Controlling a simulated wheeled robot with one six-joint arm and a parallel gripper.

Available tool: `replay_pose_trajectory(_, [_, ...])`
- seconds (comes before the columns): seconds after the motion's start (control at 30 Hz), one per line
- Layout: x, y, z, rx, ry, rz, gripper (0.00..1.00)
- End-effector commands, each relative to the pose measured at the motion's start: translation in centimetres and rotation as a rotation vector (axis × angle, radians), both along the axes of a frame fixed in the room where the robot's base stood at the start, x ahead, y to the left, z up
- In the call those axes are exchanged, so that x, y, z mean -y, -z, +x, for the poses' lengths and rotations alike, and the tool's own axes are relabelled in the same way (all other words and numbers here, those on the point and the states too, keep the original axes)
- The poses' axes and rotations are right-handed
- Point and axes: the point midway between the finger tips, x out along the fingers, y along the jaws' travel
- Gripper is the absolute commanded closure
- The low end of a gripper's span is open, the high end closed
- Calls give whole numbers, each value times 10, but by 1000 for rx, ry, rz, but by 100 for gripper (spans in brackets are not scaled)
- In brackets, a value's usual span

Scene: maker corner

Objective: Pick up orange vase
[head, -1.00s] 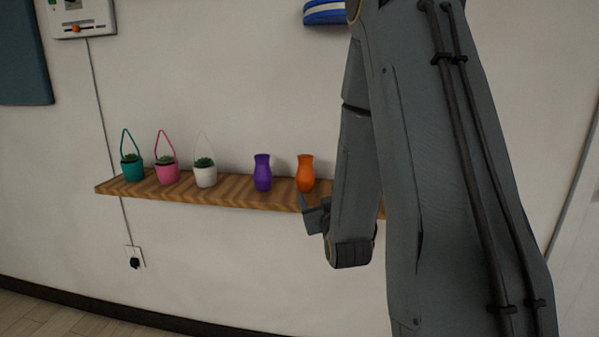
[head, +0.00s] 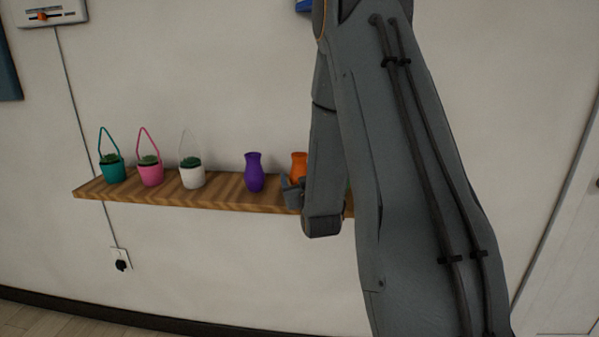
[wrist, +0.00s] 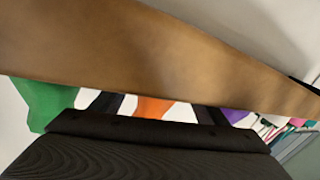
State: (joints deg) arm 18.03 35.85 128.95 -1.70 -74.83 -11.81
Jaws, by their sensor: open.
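The orange vase (head: 299,165) stands upright on the wooden shelf (head: 232,193), partly hidden in the head view by my gripper (head: 293,193) and arm. My gripper is at the shelf's front edge, just in front of and below the visible part of the vase. In the wrist view, which looks upside down, the vase's orange surface (wrist: 154,107) shows between the two dark fingers of my open gripper (wrist: 158,110). I cannot tell whether the fingers touch it.
A purple vase (head: 254,172) stands to its left. White (head: 192,178), pink (head: 150,174) and teal (head: 112,172) handled plant pots stand farther left. A green object (wrist: 48,105) is on the vase's other side, mostly hidden by my arm in the head view. The shelf (wrist: 150,50) fills the upper wrist view.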

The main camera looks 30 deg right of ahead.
Motion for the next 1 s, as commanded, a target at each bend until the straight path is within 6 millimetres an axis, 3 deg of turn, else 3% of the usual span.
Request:
replay_pose_trajectory(0.33, [1, 1, 10, -1, -3, 0, 32])
replay_pose_trajectory(0.6, [1, 1, 10, 0, -2, 0, 76])
replay_pose_trajectory(1.0, [1, -5, 10, 1, -2, 0, 77])
